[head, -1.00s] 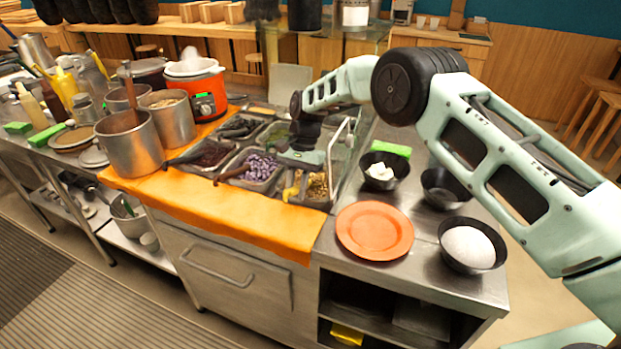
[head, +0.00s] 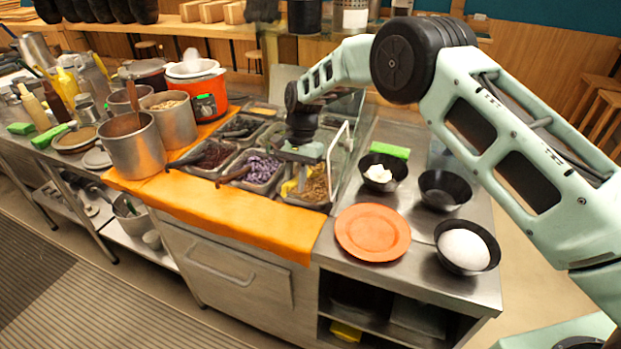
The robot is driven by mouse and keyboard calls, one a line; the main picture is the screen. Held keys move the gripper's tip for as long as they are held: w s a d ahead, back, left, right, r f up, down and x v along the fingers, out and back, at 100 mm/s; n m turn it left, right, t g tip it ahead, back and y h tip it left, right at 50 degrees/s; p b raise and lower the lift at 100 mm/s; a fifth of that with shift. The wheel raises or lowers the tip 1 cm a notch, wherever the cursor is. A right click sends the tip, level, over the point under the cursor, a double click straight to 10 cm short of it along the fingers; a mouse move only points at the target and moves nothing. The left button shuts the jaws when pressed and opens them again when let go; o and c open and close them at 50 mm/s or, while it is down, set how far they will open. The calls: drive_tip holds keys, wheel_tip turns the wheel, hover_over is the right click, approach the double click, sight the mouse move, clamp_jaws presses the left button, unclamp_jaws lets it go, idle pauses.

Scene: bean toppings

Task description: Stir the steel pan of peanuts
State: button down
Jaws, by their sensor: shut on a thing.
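The steel pan of peanuts (head: 317,186) is at the front right of the block of topping pans, with tan-brown contents and some yellow at its left side. My gripper (head: 303,164) points down over this pan from behind. It is shut on a thin utensil whose handle is mostly hidden by the gripper. The utensil's lower end seems to be in or just above the pan; I cannot tell how deep.
A clear guard (head: 343,150) stands right of the pans. An orange plate (head: 372,232) and black bowls (head: 445,190) are at right. Steel pots (head: 134,150) stand at left.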

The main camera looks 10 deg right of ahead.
drive_tip(key=shift+r, duration=0.1)
drive_tip(key=shift+r+p, duration=1)
drive_tip(key=shift+r, duration=0.5)
drive_tip(key=shift+w+a, duration=0.1)
